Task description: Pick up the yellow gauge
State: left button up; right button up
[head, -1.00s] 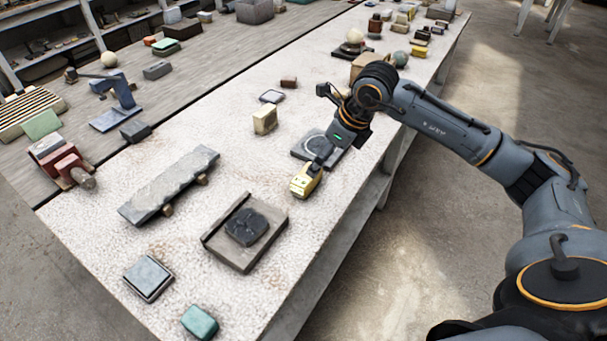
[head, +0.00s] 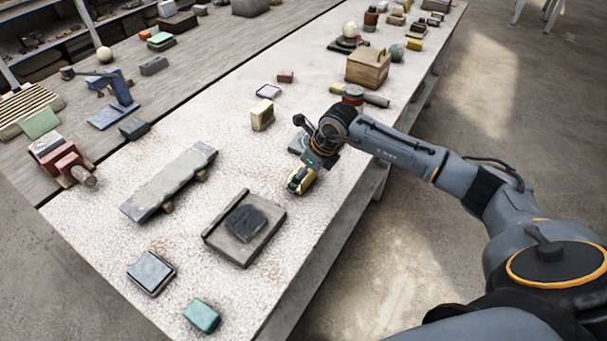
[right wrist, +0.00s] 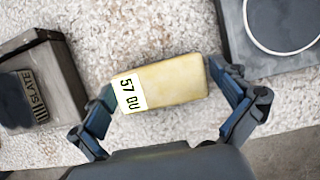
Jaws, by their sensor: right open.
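The yellow gauge (right wrist: 172,82) is a yellow block with a white label reading "57 DU" on one end. It lies on the speckled pale tabletop (right wrist: 165,32). My right gripper (right wrist: 163,82) is open, with one finger beside each end of the gauge; I cannot tell whether either finger touches it. In the head view the right gripper (head: 301,181) is at the gauge, which is partly hidden behind it. My left gripper is not in view.
A tray with a dark slab (head: 245,222), labelled "SLATE" in the right wrist view (right wrist: 50,75), stands left of the gauge. A dark plate with a pale ring (right wrist: 280,22) lies close on the other side. A cream block (head: 262,116) stands behind.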

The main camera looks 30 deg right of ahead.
jog(key=c, duration=1.3)
jog(key=shift+o, duration=0.2)
jog(key=shift+r, duration=0.1)
jog(key=shift+w+r+b, duration=0.1)
jog(key=shift+r+b, duration=0.35)
jog(key=shift+r, duration=0.15)
jog(key=s+a+r+b, duration=0.1)
jog(key=s+r+b, duration=0.3)
jog(key=s+r, duration=0.7)
jog(key=s, duration=0.3)
jog(key=shift+a+r, duration=0.15)
jog(key=shift+r, duration=0.2)
